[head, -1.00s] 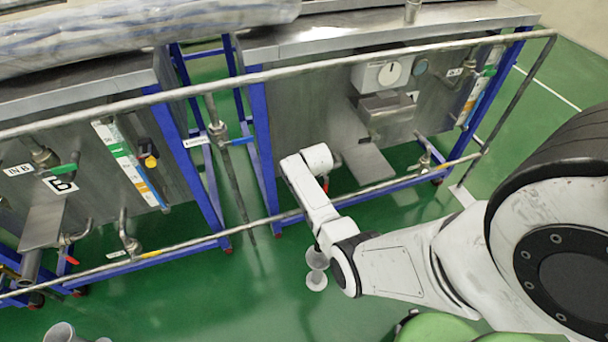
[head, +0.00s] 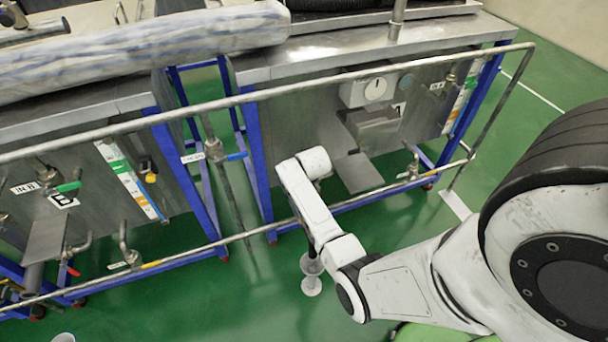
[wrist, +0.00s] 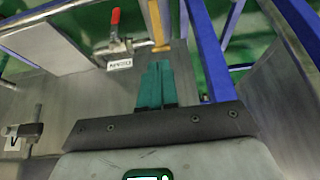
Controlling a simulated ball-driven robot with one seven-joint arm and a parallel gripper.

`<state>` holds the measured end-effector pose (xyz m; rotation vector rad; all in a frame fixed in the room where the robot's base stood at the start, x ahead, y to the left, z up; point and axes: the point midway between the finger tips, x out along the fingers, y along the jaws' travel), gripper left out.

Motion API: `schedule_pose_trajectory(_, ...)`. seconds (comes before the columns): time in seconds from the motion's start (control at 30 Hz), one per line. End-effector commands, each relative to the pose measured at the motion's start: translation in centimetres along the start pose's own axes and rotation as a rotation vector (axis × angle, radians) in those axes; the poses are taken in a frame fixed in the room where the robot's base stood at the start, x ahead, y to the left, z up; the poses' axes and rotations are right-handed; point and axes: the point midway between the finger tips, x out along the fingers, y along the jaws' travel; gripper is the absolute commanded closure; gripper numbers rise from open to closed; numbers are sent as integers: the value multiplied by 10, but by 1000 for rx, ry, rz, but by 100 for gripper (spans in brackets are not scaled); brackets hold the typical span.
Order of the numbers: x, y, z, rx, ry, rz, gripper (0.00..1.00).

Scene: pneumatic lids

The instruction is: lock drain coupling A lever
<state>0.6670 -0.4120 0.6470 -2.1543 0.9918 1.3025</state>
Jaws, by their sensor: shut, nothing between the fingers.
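In the wrist view a red-handled lever (wrist: 115,17) stands on a metal coupling (wrist: 114,46) beside a small white label (wrist: 119,63), whose print I cannot read surely. The red handle points toward the top of the picture. My gripper (wrist: 159,63) shows as two teal fingers lying together, empty. Its tips are below and right of the coupling in the picture, apart from the lever. In the head view my arm hides the gripper and this lever. Tank A (head: 310,122) stands behind the arm, its letter partly covered.
A metal rail (head: 225,238) runs in front of the tanks, with a higher rail (head: 330,75) above. Tank B (head: 88,165) at left has its own red lever (head: 72,270). A blue frame post (wrist: 205,50) stands right of my fingers. Green floor is open in front.

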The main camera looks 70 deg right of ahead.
Motion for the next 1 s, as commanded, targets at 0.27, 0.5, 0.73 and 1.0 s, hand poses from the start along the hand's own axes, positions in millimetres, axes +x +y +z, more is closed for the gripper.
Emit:
schedule_pose_trajectory(0.27, -40, 0, 0, 0, -1, 0, 100)
schedule_pose_trajectory(0.5, -51, 0, 0, 1, -1, 0, 100)
schedule_pose_trajectory(0.73, -51, 0, 0, 1, -2, 0, 100)
schedule_pose_trajectory(1.0, -51, 0, 0, 1, -1, 0, 100)
